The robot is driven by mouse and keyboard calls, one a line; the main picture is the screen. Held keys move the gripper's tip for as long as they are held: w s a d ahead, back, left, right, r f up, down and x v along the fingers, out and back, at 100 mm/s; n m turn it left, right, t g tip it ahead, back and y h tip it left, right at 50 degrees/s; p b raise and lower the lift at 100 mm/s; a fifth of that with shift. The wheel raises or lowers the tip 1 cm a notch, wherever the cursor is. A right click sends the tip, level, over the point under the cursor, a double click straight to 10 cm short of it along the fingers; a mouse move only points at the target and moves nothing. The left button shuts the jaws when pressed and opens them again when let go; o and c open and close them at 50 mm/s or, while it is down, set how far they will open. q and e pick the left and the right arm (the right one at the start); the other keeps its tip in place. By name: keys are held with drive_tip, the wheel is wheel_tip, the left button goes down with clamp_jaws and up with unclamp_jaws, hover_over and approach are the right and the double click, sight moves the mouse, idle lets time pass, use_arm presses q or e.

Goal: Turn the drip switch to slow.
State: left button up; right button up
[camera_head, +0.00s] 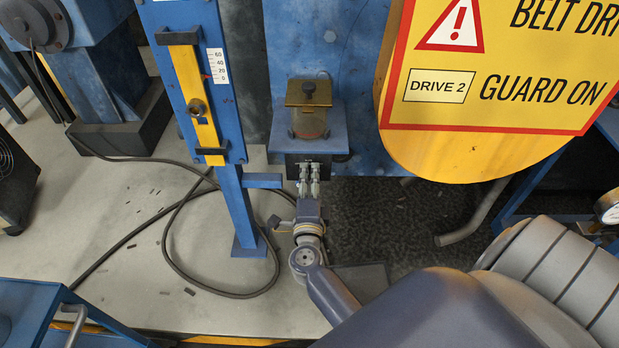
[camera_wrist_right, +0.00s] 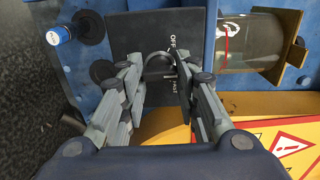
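The drip switch is on a black plate (camera_wrist_right: 128,35) with white lettering; OFF and part of FAST are readable. A dark rounded knob (camera_wrist_right: 160,66) sits on this plate. My right gripper (camera_wrist_right: 158,68) has its two fingers apart, one on each side of the knob, with the fingertips close to it. I cannot tell whether they touch it. The knob's pointing direction is partly hidden by the fingers. In the head view, my right gripper (camera_head: 309,172) is at the dark box (camera_head: 318,163) under the oiler, and the knob is hidden. My left gripper is not in view.
The oiler's glass reservoir (camera_head: 309,123) stands on a blue shelf (camera_head: 335,128) above the box. A blue post (camera_head: 240,212) with a scale is to the left. A large yellow belt guard (camera_head: 470,152) hangs to the right. A hose (camera_head: 168,232) loops on the floor.

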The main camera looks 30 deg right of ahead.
drive_tip(key=o, duration=0.4)
drive_tip(key=shift+o, duration=0.2)
drive_tip(key=v, duration=0.7)
drive_tip(key=shift+s, duration=0.25)
drive_tip(key=shift+a, duration=0.15)
